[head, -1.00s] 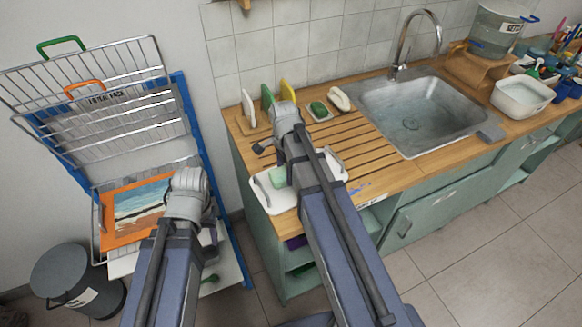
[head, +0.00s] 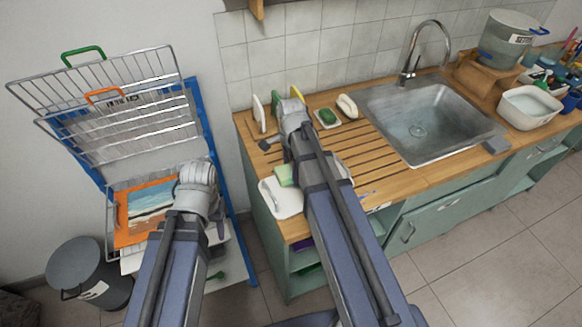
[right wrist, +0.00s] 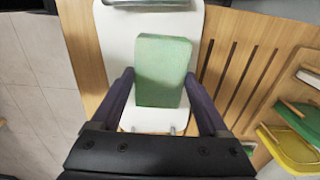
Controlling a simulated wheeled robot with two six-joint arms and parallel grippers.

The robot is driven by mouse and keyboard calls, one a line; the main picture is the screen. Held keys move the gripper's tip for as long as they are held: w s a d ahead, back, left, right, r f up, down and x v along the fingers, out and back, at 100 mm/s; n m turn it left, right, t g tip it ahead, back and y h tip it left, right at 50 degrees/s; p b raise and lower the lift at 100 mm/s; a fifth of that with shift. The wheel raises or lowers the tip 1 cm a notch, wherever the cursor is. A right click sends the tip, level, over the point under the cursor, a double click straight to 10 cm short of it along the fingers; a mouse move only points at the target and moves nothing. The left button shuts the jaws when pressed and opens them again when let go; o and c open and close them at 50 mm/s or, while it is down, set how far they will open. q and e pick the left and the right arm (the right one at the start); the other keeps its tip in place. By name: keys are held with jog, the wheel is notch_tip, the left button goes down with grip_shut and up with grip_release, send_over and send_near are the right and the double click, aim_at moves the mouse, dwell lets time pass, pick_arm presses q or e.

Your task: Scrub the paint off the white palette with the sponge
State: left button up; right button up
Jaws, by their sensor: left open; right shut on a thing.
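The white palette (head: 283,203) lies on the near left end of the wooden counter, partly hidden by my right arm. It fills much of the right wrist view (right wrist: 115,42); I see no clear paint on its bare parts. The green sponge (head: 284,174) is over the palette, and also shows in the right wrist view (right wrist: 160,70). My right gripper (right wrist: 159,76) is shut on the sponge, a finger at each side. In the head view my arm hides it. My left gripper (head: 216,232) is open, mostly hidden behind my left arm, in front of the drying rack.
A metal sink (head: 425,125) is right of the grooved drainboard. A dish with a green block (head: 327,117) and upright coloured boards stand behind the palette. The wire rack (head: 120,120) and a grey bin (head: 88,270) are at left. Floor at right is clear.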

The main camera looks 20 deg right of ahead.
aim_at(291, 170)
jog(key=shift+r+p, duration=0.35)
jog(key=shift+r, duration=0.35)
notch_tip(291, 170, up, 3)
jog(key=p, duration=0.3)
